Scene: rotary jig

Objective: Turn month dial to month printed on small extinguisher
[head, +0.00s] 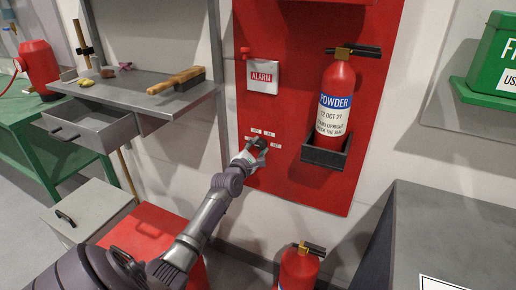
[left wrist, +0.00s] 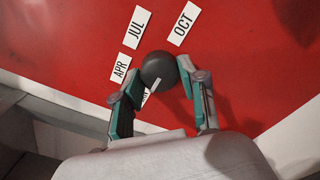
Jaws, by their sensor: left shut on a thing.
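The month dial is a dark round knob (left wrist: 158,66) on the red wall panel; it also shows in the head view (head: 261,143). Labels APR (left wrist: 120,67), JUL (left wrist: 136,28) and OCT (left wrist: 184,23) stand around it. Another label is mostly hidden below the knob, where a pale mark shows at its lower edge. My left gripper (head: 250,156) is shut on the knob, one finger on each side. A red extinguisher (head: 339,87) in a wall bracket reads POWDER with an OCT 27 date. Another extinguisher (head: 299,268) stands low, its label cut off. My right gripper is not in view.
A white ALARM box (head: 263,77) is above the dial. The extinguisher's dark bracket (head: 326,153) juts out to the right. A grey shelf (head: 140,87) with a brush (head: 177,80) stands left. A grey cabinet (head: 440,235) is at lower right.

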